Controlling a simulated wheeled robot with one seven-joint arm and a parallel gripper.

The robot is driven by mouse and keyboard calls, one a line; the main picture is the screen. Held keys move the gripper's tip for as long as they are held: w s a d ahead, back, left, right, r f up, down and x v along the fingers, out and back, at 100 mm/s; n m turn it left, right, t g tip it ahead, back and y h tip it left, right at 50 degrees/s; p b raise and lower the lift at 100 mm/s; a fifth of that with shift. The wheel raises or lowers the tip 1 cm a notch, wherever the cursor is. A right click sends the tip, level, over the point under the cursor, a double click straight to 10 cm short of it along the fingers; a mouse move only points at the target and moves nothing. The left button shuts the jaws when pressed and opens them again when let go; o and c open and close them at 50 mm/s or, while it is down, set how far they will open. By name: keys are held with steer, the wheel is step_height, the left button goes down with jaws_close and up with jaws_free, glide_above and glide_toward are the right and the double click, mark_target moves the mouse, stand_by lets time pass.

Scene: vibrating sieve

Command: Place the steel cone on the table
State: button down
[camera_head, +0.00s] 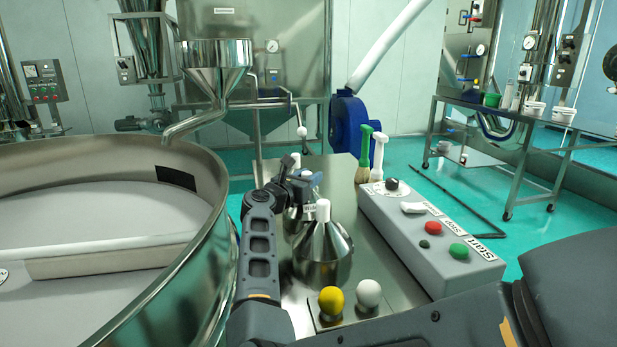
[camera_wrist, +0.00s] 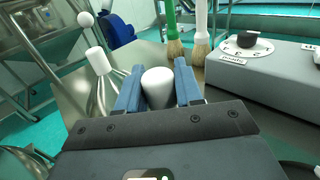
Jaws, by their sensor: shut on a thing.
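My gripper (camera_head: 308,178) is over the steel table (camera_head: 338,178), its blue fingers pointing away to the right. In the wrist view the fingers (camera_wrist: 158,88) are closed around the white cap (camera_wrist: 157,90) of a steel cone.
The big round sieve (camera_head: 215,250) fills the left side, its rim close to my arm. A grey control box (camera_head: 420,235) with buttons lies along the table's right. Two brushes (camera_head: 365,155) stand behind it.

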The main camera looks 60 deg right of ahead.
steer(key=shift+f+b, duration=0.2)
steer(key=shift+b, duration=0.1)
steer(key=c, duration=0.7)
jaws_free()
steer(key=shift+r, duration=0.1)
steer(key=shift+c, duration=0.2)
steer(key=shift+r+p, duration=0.15)
steer(key=shift+p, duration=0.15)
steer(key=b, duration=0.2)
glide_above(296, 208)
steer(key=shift+a, duration=0.75)
